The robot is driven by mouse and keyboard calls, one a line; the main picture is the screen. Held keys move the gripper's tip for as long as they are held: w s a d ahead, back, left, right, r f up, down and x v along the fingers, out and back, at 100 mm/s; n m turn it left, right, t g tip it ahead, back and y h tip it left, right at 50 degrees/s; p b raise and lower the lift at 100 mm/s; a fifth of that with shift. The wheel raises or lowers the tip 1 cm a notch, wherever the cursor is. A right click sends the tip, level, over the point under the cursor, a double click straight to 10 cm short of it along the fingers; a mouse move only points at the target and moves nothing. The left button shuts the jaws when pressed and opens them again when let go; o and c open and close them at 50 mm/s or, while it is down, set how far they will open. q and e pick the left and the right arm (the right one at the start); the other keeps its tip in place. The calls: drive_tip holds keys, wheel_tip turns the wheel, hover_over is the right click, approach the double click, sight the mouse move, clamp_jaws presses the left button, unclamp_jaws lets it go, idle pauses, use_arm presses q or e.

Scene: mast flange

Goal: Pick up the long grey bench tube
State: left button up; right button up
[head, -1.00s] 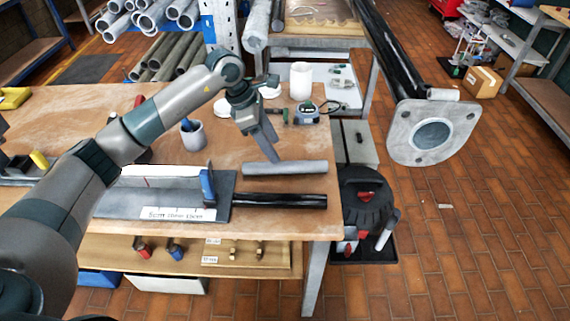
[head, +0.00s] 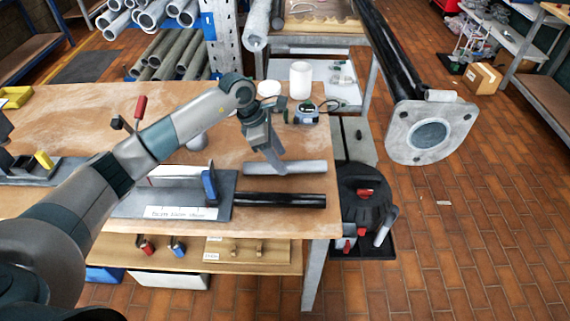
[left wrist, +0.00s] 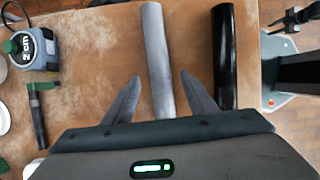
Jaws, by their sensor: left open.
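The grey tube (head: 290,167) lies on the wooden bench near its right end, just behind a glossy black tube (head: 285,200). My left gripper (head: 277,168) is over the left part of the grey tube, fingers pointing down. In the left wrist view the gripper (left wrist: 162,92) is open, and the grey tube (left wrist: 156,50) runs between its two fingers with a gap on each side. I cannot tell whether the fingertips are down beside the tube or above it. The black tube (left wrist: 223,55) lies to the right of the fingers. My right gripper is not in view.
A grey tray with a ruler strip (head: 180,212) and a blue clamp (head: 209,186) stands left of the tubes. A white cylinder (head: 300,80) and a tape measure (head: 306,113) are behind. A flange (head: 430,132) on a black mast hangs right, beyond the bench edge.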

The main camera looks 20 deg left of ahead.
use_arm(q)
drive_tip(key=shift+p+x, duration=0.4)
drive_tip(key=shift+x, duration=1.1)
drive_tip(key=shift+a, duration=0.1)
drive_tip(key=shift+r, duration=0.1)
drive_tip(key=c, duration=1.3)
